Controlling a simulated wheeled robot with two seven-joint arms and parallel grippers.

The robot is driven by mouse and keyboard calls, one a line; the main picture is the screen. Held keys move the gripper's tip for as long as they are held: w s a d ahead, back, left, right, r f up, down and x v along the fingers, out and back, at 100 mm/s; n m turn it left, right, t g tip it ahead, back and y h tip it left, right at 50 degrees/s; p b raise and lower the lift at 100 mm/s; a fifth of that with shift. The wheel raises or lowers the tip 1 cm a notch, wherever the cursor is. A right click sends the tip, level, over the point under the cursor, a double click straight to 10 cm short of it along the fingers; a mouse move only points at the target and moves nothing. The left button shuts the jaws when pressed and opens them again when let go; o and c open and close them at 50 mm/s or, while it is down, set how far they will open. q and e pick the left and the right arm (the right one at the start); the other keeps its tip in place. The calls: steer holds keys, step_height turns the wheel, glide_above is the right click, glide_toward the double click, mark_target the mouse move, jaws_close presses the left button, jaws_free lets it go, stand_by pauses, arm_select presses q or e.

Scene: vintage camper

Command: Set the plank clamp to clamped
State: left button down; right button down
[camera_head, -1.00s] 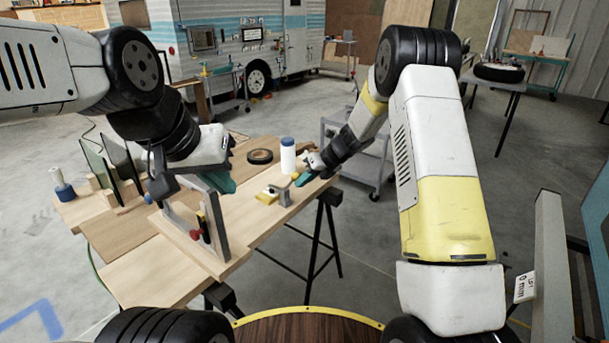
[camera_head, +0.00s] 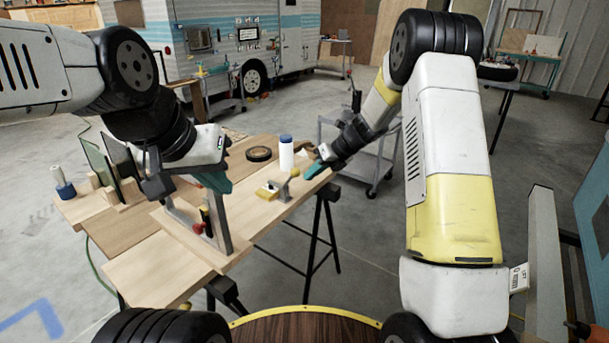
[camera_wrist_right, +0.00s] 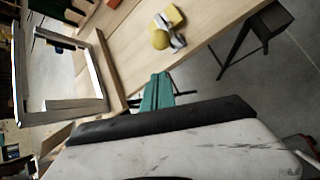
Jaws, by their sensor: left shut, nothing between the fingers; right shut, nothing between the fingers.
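The plank clamp, with a yellow base (camera_head: 268,191), a grey bracket and a yellow ball knob (camera_head: 295,172), sits on the wooden plank near the bench's right side. In the right wrist view the ball knob (camera_wrist_right: 160,39) shows beside the yellow part of the clamp. My right gripper (camera_head: 312,171), with teal fingers, is shut and empty, just right of the knob and apart from it. Its shut fingers (camera_wrist_right: 157,92) show in the wrist view. My left gripper (camera_head: 217,182) is shut and empty above the grey frame, left of the clamp.
A grey metal frame (camera_head: 222,228) with red and dark handles stands on the plank below my left gripper. A white bottle (camera_head: 286,154) and a black tape roll (camera_head: 259,154) stand behind the clamp. Glass panes (camera_head: 98,160) stand at the left. A grey cart (camera_head: 382,160) is behind the right arm.

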steer(key=shift+s+d+r, duration=0.1)
steer(key=shift+d+r, duration=0.2)
steer(key=shift+r, duration=0.35)
steer(key=shift+s+d+r, duration=0.1)
steer(key=shift+d+r, duration=0.2)
steer(key=shift+r, duration=0.3)
steer(key=shift+d+r, duration=0.3)
steer(key=shift+r, duration=0.35)
steer(key=s+d+r+n+h, duration=0.1)
steer(key=s+d+r+n, duration=0.1)
steer(key=s+r+n, duration=0.65)
steer(key=s+d+r+n+h, duration=0.1)
steer(key=s+d+r+n, duration=0.2)
steer(key=s+r+n, duration=0.55)
steer(key=s+d+n+t+h, duration=0.1)
steer(key=s+d+n, duration=0.1)
steer(key=s+n, duration=0.4)
steer(key=s+d+n+t+h, duration=0.2)
steer(key=s+n, duration=0.5)
steer(key=s, duration=0.5)
steer(key=shift+s+d+f, duration=0.3)
steer(key=shift+d, duration=0.45)
